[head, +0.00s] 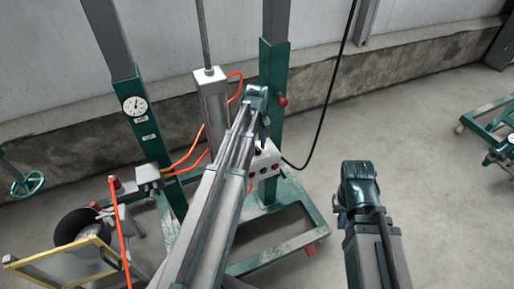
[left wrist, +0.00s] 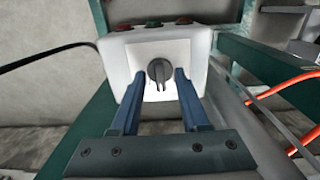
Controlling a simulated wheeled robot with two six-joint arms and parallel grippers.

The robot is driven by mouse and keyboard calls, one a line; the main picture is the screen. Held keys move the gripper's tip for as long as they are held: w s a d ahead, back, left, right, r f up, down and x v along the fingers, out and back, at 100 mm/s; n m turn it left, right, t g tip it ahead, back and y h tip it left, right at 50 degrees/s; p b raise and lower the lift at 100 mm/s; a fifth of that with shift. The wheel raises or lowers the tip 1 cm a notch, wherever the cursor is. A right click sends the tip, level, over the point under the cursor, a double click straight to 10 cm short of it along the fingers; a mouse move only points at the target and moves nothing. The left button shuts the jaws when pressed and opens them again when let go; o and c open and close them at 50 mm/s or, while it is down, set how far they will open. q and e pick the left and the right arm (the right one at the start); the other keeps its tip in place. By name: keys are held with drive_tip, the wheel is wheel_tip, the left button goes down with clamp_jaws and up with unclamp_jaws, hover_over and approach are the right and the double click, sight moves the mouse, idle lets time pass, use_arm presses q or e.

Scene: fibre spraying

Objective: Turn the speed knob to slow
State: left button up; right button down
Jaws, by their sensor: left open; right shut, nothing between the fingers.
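The speed knob (left wrist: 159,71) is a dark round knob with a raised grip bar, roughly upright in the left wrist view. It sits on a pale plate on the front of a white control box (left wrist: 203,45); no speed marking is readable. My left gripper (left wrist: 160,77) is open, with one blue finger on each side of the knob and a gap to each. I cannot tell how deep the fingertips reach. In the head view the control box (head: 266,163) is partly behind my left arm, and the knob is hidden. My right gripper (head: 340,214) is shut and empty, right of the box.
Coloured buttons (left wrist: 153,24) line the box's top. A green wheeled frame (head: 275,80) carries it, with a grey cylinder (head: 211,100), orange hoses and a black cable (head: 330,85). A round gauge (head: 134,106) is on the left post.

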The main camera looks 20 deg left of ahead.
use_arm(q)
clamp_jaws()
drive_tip(key=shift+n, duration=0.3)
drive_tip(key=n, duration=0.4)
drive_tip(key=shift+n, duration=2.6)
